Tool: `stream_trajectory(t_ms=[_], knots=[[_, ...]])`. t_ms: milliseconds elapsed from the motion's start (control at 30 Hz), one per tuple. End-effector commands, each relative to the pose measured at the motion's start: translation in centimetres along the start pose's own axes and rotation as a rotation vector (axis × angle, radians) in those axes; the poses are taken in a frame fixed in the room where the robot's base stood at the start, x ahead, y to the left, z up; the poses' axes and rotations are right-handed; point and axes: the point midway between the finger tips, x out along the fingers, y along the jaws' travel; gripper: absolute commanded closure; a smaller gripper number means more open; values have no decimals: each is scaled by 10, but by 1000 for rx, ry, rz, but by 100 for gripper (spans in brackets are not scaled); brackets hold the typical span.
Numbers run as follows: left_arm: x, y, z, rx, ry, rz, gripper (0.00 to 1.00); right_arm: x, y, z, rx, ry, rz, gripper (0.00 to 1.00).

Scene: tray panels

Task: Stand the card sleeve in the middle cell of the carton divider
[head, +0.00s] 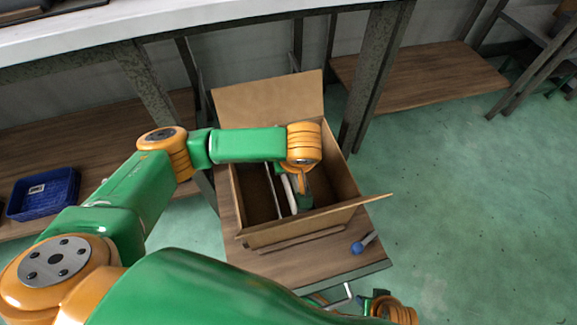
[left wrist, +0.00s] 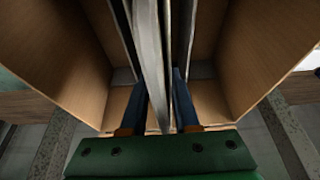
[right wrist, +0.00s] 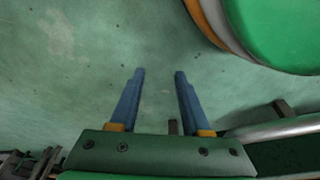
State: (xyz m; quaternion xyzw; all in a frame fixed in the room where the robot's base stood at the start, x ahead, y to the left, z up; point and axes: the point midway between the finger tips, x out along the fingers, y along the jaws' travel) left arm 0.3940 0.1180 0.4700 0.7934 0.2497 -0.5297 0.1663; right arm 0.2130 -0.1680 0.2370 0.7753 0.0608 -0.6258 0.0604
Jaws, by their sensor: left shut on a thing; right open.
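The carton (head: 345,170) stands open on a small wooden table with its flaps folded out. Inside it the thin upright panels of the divider (head: 272,190) show; in the left wrist view a divider panel (left wrist: 122,28) runs along each side of the sleeve. The card sleeve (head: 289,193) is a pale, flat, upright piece inside the carton; it also shows in the left wrist view (left wrist: 151,55). My left gripper (left wrist: 161,88) is shut on the sleeve, pointing down into the carton. Whether the sleeve touches the bottom is hidden. My right gripper (right wrist: 159,73) is open and empty over the floor.
A blue basket (head: 45,193) sits on a low shelf at left. A workbench (head: 200,18) stands behind.

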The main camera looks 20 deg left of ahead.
Motion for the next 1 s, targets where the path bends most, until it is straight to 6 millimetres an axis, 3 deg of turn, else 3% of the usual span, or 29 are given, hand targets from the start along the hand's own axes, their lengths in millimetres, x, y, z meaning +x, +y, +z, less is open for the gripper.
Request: stream_trajectory(t_ms=[200, 233, 333, 567, 633, 667, 1000], knots=[[0, 0, 0, 0, 0, 0, 100, 0, 0, 0, 0, 1, 0, 53], [0, 0, 0, 0, 0, 0, 63, 0, 0, 0, 0, 1, 0, 53], [0, 0, 0, 0, 0, 0, 36, 0, 0, 0, 0, 1, 0, 53], [0, 0, 0, 0, -1, 0, 36, 0, 0, -1, 0, 1, 0, 53], [0, 0, 0, 0, -1, -1, 17, 0, 0, -1, 0, 1, 0, 53], [0, 0, 0, 0, -1, -1, 16, 0, 0, -1, 0, 1, 0, 53], [-3, 0, -1, 0, -1, 0, 16, -3, 0, -1, 0, 2, 0, 53]])
